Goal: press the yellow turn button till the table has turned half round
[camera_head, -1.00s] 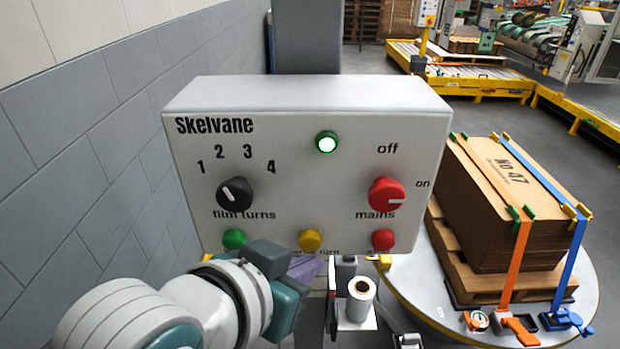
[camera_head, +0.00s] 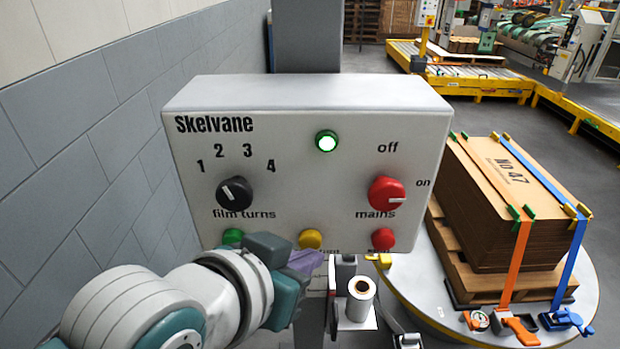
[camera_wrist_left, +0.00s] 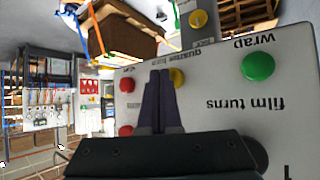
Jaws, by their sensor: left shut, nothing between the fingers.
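The yellow button (camera_head: 310,239) sits in the bottom row of the control box front, between a green button (camera_head: 232,237) and a red button (camera_head: 383,239). My left gripper (camera_head: 308,260) is shut and empty, its tips just below the yellow button. In the left wrist view the panel is upside down, and the shut fingers (camera_wrist_left: 158,100) point at the yellow button (camera_wrist_left: 178,78), partly covering it. I cannot tell whether they touch it. The round turntable (camera_head: 415,295) carries a pallet (camera_head: 470,285) with a strapped carton stack (camera_head: 520,205). My right gripper is out of view.
The control box (camera_head: 310,90) bears a black film-turns knob (camera_head: 234,192), a red mains knob (camera_head: 386,194) set to on and a lit green lamp (camera_head: 326,141). A film roll (camera_head: 361,297) stands below it. A grey wall (camera_head: 80,160) is close on the left.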

